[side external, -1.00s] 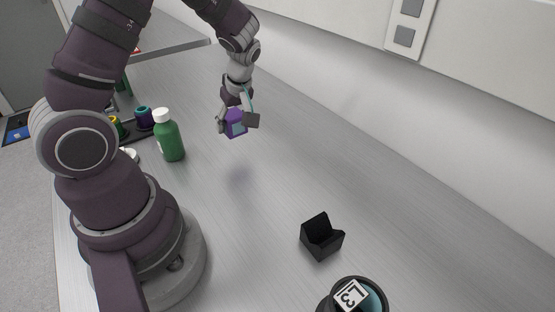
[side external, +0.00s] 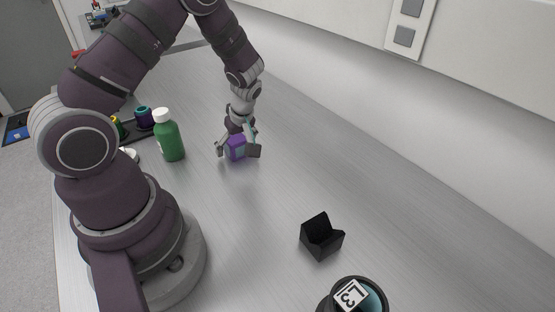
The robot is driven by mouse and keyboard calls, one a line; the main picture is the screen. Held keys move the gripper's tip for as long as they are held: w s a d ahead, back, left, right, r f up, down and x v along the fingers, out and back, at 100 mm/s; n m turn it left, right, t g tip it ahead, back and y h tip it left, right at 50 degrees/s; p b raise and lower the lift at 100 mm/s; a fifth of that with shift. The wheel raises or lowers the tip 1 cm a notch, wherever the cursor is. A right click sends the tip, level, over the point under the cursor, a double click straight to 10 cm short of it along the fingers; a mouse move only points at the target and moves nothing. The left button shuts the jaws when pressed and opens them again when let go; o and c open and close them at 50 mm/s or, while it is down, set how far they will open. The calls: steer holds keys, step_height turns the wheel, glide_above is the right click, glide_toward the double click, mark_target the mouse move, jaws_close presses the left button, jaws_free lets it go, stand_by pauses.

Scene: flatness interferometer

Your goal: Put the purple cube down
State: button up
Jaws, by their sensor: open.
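The purple cube (side external: 236,148) is at the grey metal table (side external: 270,215), low between the fingers of my gripper (side external: 238,152). It appears to rest on the table surface, with a faint shadow close beneath it. My gripper points down and is open, with a finger on each side of the cube. The right finger hides part of the cube's right side, and I cannot tell whether either finger still touches it.
A green bottle with a white cap (side external: 169,138) stands left of the cube. A dark tray (side external: 136,132) with coloured items is behind it. A black V-shaped block (side external: 321,237) and a round lens part (side external: 354,298) are at front right. The table between is clear.

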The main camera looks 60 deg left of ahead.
steer(key=v, duration=1.2)
steer(key=s+d+r+m+t+h, duration=0.4)
steer(key=s+d+r+m, duration=0.3)
steer(key=m, duration=1.1)
steer(key=d+r+t, duration=0.1)
steer(key=d+r, duration=0.1)
steer(key=d, duration=0.1)
steer(key=shift+s+d+r+t+h, duration=0.2)
steer(key=shift+d+r+t+h, duration=0.1)
